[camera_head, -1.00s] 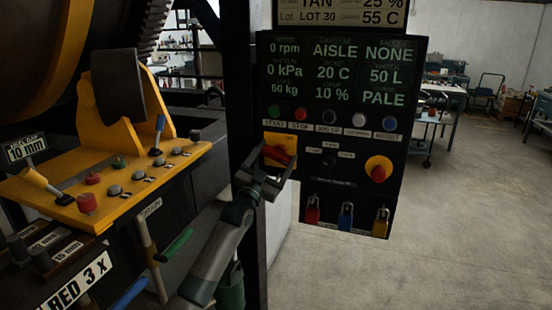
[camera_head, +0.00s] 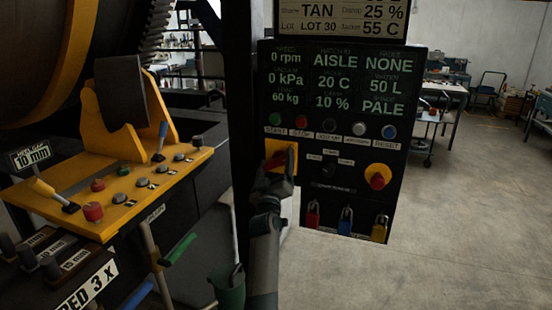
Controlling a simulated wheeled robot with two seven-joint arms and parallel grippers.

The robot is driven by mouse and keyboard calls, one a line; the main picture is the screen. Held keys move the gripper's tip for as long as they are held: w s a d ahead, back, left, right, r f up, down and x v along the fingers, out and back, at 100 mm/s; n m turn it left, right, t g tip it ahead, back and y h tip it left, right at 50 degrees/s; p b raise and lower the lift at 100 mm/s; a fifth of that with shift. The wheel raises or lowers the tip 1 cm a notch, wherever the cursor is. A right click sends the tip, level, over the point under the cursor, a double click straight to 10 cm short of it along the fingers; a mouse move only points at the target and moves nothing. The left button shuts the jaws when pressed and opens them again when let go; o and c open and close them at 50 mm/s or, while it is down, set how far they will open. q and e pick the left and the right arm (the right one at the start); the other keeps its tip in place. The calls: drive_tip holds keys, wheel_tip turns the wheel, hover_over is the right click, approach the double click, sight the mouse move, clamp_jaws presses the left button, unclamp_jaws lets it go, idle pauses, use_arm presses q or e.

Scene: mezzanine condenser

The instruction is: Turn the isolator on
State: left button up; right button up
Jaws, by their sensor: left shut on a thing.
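The isolator is a yellow square plate (camera_head: 289,155) with a red handle (camera_head: 275,160) at the left of the black control panel. The handle leans from lower left to upper right, and its lower part is hidden by my gripper. My left gripper (camera_head: 272,176) is in front of the plate's lower half, shut on the red handle. My left forearm rises to it from below. My right gripper is out of view.
The control panel (camera_head: 402,110) has a row of push buttons, a red knob on yellow (camera_head: 378,177) and three padlocks along its lower edge. A yellow console (camera_head: 120,190) with levers and buttons stands at left. Floor to the right is open.

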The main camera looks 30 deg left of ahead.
use_arm(q)
drive_tip(key=shift+n+g+y+p, duration=0.45)
drive_tip(key=shift+n+p, duration=0.2)
drive_tip(key=shift+n, duration=0.75)
drive_tip(key=o, duration=1)
drive_tip(key=shift+o, duration=0.2)
drive_tip(key=shift+f, duration=0.15)
